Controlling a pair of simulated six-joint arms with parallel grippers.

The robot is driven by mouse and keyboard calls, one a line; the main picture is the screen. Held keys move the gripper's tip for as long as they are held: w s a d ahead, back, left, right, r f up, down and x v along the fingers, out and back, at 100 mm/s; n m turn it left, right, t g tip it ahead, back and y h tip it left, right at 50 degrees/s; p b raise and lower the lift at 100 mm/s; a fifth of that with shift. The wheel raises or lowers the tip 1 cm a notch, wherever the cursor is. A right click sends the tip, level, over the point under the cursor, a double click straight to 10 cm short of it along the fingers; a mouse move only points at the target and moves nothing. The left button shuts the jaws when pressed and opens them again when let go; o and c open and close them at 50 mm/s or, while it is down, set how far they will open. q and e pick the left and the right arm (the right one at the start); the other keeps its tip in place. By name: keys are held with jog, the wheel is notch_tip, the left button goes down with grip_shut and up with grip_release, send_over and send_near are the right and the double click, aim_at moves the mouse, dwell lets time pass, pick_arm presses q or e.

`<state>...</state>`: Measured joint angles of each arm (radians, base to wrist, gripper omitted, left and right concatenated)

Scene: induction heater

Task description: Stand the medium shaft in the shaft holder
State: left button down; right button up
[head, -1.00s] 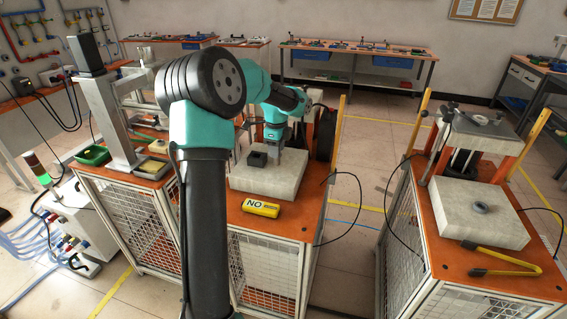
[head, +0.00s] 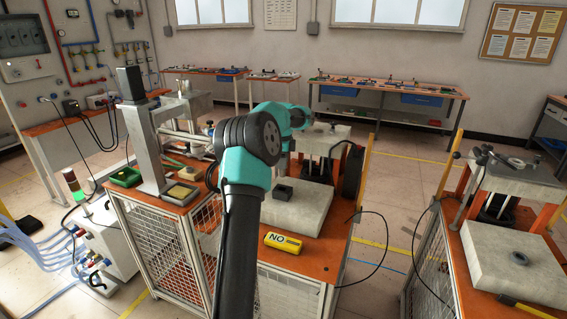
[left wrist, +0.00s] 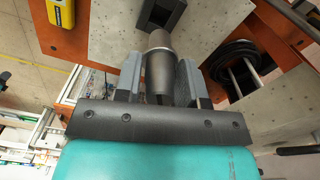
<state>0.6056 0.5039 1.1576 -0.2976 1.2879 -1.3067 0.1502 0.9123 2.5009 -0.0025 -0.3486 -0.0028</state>
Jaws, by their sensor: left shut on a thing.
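My left gripper (left wrist: 158,82) is shut on a grey metal shaft (left wrist: 158,62), which sits between its two fingers in the left wrist view. The shaft's far end points toward a small black block with a square opening, which looks like the shaft holder (left wrist: 160,12). Whether they touch cannot be told. In the head view the shaft holder (head: 283,192) stands on a pale stone slab (head: 300,212). My left arm comes up in front of the bench there, and its elbow and wrist mostly hide the gripper and shaft. My right gripper is not in view.
A yellow box marked NO (head: 283,242) lies on the orange bench in front of the slab. A green tray (head: 125,177) and a metal column stand to the left. A black cable hangs between the benches.

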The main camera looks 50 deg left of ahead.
aim_at(282, 176)
pick_arm(q)
jog(key=shift+f, duration=0.1)
jog(key=shift+f, duration=2.5)
jog(key=shift+f, duration=1.65)
jog(key=c, duration=0.6)
grip_release()
jog(key=shift+c, duration=0.2)
notch_tip(282, 176, up, 17)
jog(key=shift+r, duration=0.2)
dwell(0.7)
